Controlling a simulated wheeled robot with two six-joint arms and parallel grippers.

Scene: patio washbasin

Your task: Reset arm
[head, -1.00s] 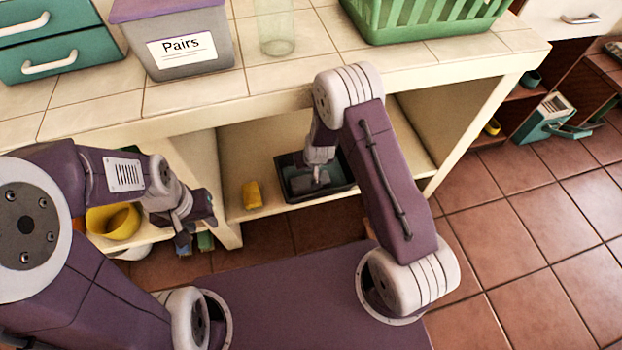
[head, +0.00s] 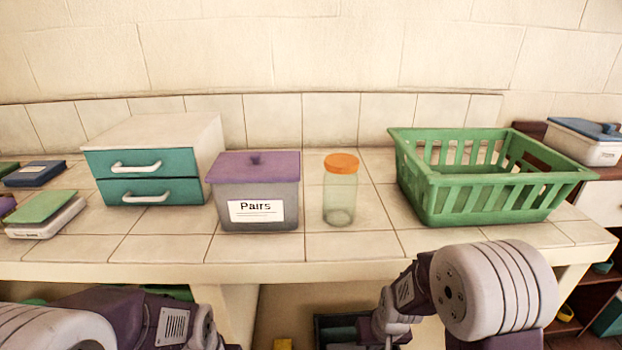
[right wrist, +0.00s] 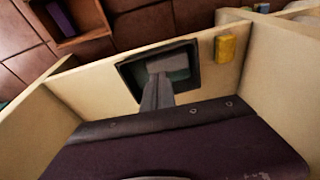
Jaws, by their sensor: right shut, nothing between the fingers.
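My right arm (head: 490,290) reaches down past the front edge of the counter. In the right wrist view its gripper (right wrist: 162,75) is shut and empty, in front of a dark tray (right wrist: 127,70) on the cream shelf under the counter. I cannot tell whether the fingers touch the tray. In the head view the tray (head: 325,328) is partly cut off by the bottom edge. My left arm (head: 130,315) is at the lower left. Its fingers are cut off at the bottom edge.
On the counter stand a teal drawer unit (head: 150,165), a grey "Pairs" box (head: 257,190) with a purple lid, an orange-lidded jar (head: 340,195) and a green basket (head: 480,205). A yellow object (right wrist: 226,47) lies beside the tray. Shelf side panels flank my right gripper.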

